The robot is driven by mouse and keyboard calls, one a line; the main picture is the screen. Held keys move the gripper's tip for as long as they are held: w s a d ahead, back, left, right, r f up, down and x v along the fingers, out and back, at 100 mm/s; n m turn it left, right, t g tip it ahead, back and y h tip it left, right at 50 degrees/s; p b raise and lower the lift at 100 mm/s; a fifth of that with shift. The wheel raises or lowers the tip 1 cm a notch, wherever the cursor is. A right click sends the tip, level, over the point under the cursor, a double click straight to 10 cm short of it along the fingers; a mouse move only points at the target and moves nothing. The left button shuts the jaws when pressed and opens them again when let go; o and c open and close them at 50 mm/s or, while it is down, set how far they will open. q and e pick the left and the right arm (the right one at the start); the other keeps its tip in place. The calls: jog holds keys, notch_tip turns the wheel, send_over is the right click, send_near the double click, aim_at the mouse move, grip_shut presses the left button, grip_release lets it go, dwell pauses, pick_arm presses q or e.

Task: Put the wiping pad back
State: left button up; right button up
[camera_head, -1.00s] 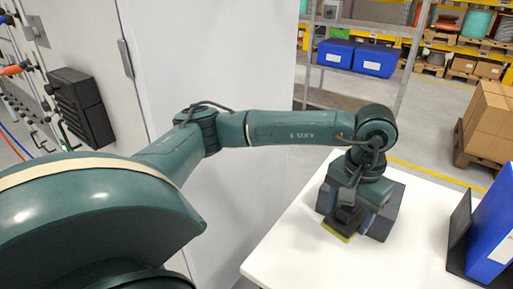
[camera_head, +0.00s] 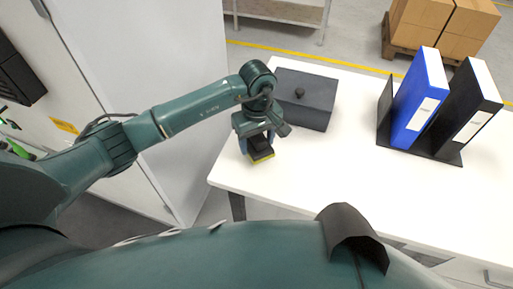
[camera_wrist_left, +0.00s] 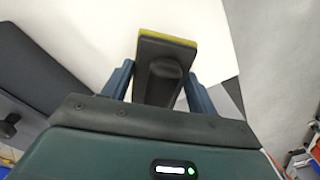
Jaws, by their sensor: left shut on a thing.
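The wiping pad, black-backed with a yellow edge (camera_head: 262,156), is in my left gripper (camera_head: 258,144) near the left end of the white table. The left wrist view shows the black pad (camera_wrist_left: 152,48) and its dark handle between the two fingers of the left gripper (camera_wrist_left: 162,88), which is shut on it. I cannot tell whether the pad touches the table. A dark grey box with a round knob on top (camera_head: 314,94) stands just right of and behind the gripper. My right gripper is out of view.
The white table (camera_head: 340,170) is bare in front of the box and toward the middle. A blue binder (camera_head: 416,98) and a black binder (camera_head: 470,112) stand in a dark holder at the right. A pale cabinet (camera_head: 165,60) stands left of the table.

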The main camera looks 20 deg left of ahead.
aim_at(257, 150)
pick_arm(q)
jog(key=shift+f, duration=2.1)
jog(key=o, duration=0.9)
jog(key=shift+o, duration=0.2)
